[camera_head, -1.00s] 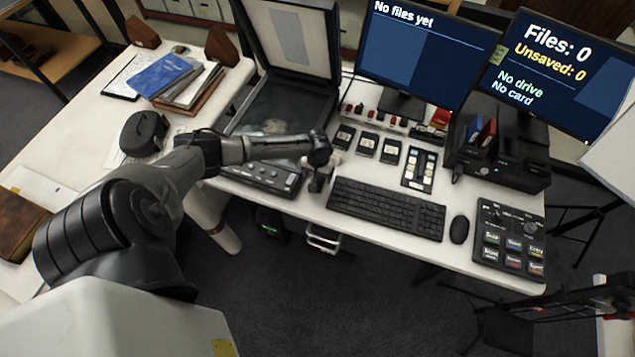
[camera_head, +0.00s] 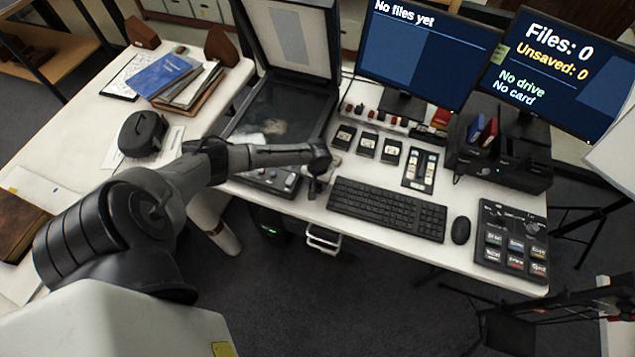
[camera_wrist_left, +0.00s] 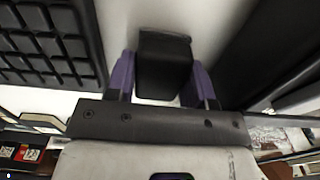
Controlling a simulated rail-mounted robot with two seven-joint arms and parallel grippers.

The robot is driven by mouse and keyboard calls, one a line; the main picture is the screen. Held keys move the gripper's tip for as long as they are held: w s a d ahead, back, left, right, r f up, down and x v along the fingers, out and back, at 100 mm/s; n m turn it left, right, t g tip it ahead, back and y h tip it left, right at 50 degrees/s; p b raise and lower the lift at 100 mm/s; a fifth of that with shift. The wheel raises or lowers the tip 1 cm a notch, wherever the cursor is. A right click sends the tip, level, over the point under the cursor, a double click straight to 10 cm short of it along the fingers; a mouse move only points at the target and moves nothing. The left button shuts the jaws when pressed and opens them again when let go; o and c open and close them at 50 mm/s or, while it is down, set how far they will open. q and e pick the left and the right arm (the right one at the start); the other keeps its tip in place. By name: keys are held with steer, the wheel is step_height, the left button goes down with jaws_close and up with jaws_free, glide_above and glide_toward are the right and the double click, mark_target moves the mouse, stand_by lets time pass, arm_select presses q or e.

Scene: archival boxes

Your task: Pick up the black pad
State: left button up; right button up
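A small black block (camera_wrist_left: 163,66), which looks like the black pad, sits between the two purple fingers of my left gripper (camera_wrist_left: 161,84) in the left wrist view. A finger lies close along each side of it. I cannot tell whether both fingers press on it. In the head view my left gripper (camera_head: 317,190) points down at the front edge of the white desk (camera_head: 300,212), left of the keyboard. The pad cannot be made out there, behind the gripper. My right gripper is not in view.
The keyboard (camera_head: 387,208) is just right of my left gripper. The open flatbed scanner (camera_head: 250,172) lies under and left of the forearm. Several small labelled black boxes (camera_head: 367,145) stand behind. A mouse (camera_head: 461,230) and a button panel (camera_head: 512,243) are further right.

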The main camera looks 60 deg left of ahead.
arm_select(q)
steer(key=c, duration=0.4)
steer(key=shift+r, duration=0.6)
step_height(320, 180, up, 3)
steer(key=shift+f+p, duration=0.1)
steer(key=shift+p, duration=0.55)
steer(key=shift+w+d+r+p, duration=0.2)
steer(key=shift+w+d+r, duration=0.35)
steer(key=shift+d+r, duration=0.95)
steer(key=shift+w+d+r+p, duration=0.25)
steer(key=shift+w+d+r, duration=0.5)
steer(key=shift+d, duration=1.5)
steer(key=shift+w+d+r+p, duration=0.2)
steer(key=shift+w+d+r, duration=0.2)
steer(key=shift+d+r, duration=1.15)
steer(key=shift+d+f, duration=0.3)
